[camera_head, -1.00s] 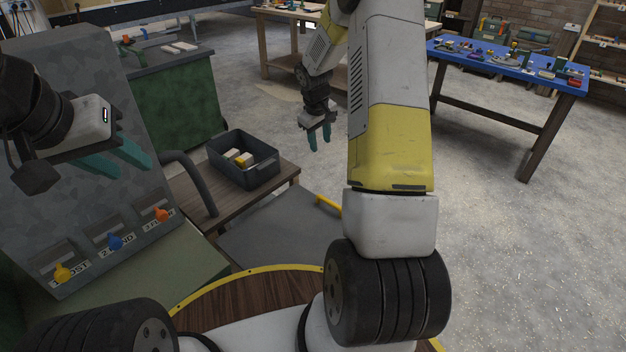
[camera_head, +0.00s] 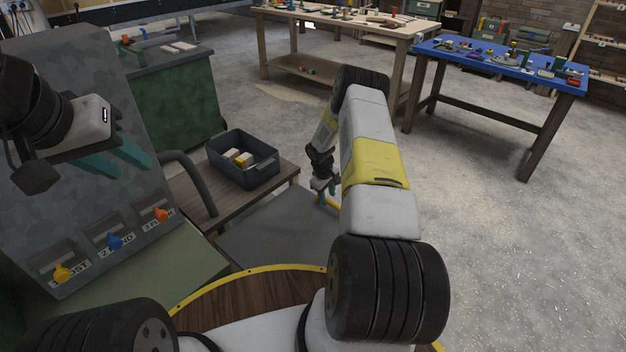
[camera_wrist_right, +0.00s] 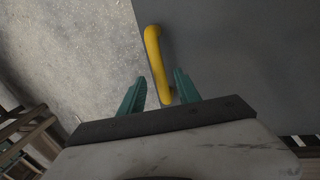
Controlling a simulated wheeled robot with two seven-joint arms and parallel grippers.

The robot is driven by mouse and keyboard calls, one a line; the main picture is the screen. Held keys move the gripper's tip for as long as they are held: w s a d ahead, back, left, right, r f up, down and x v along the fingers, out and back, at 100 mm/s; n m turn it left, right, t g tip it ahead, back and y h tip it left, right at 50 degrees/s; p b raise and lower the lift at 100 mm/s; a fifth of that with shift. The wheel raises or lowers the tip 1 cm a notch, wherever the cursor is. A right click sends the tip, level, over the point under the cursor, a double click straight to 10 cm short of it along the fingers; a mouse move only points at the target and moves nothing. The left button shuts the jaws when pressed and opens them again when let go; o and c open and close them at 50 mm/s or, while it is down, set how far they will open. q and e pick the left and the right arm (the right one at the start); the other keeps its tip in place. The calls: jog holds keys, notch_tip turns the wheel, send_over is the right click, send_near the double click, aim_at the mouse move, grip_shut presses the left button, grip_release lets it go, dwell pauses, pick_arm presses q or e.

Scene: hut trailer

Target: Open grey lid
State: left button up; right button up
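The grey lid (camera_head: 265,238) is a flat grey panel, lying low beside the wooden stand in the head view, and it fills the right of the right wrist view (camera_wrist_right: 240,60). Its yellow bar handle (camera_wrist_right: 155,62) runs along the lid's edge. My right gripper (camera_wrist_right: 160,88) is open, with its teal fingers on either side of the handle's near end in that view; I cannot tell whether they touch it. In the head view my right gripper (camera_head: 325,193) is partly hidden by my forearm. My left gripper (camera_head: 133,160) hangs before the grey cabinet, its teal fingers apart and empty.
The grey cabinet (camera_head: 75,130) with yellow, blue and orange knobs stands at left. A dark bin (camera_head: 245,170) with blocks sits on a low wooden table (camera_head: 190,200). A blue-topped table (camera_head: 500,60) stands back right. The floor at right is clear.

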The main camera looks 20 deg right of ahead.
jog(key=shift+x, duration=0.9)
grip_shut()
dwell(0.8)
